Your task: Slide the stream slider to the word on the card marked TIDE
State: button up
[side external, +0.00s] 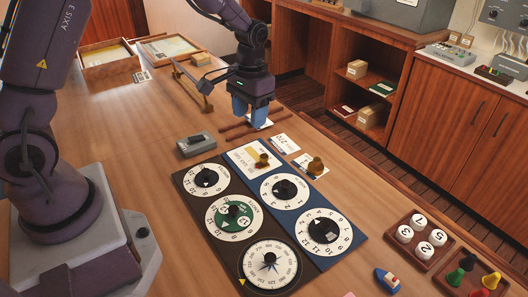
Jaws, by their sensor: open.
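A pale panel (239,155) with a yellow strip sits at the top of the blue dial board; a brass-coloured knob (262,161) is at its right side. This looks like the stream slider, but its words are too small to read. Small printed cards lie beyond the board, one (285,143) to the right of my gripper and another (262,122) partly behind it. I cannot tell which is marked TIDE. My gripper (250,118) points down with blue fingers, open, above the table behind the panel and apart from the knob.
A dark board (193,240) and a blue board (352,247) carry several dials. A grey switch box (197,145) stands left of the panel. A brown knob (315,166) stands on a card at right. Rods (240,130) lie near my gripper. Trays of numbered discs (420,253) and pawns are at lower right.

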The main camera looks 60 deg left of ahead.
send_near(264, 156)
jog(key=shift+t, duration=0.4)
jog(key=f, duration=0.9)
jog(key=shift+s, duration=0.35)
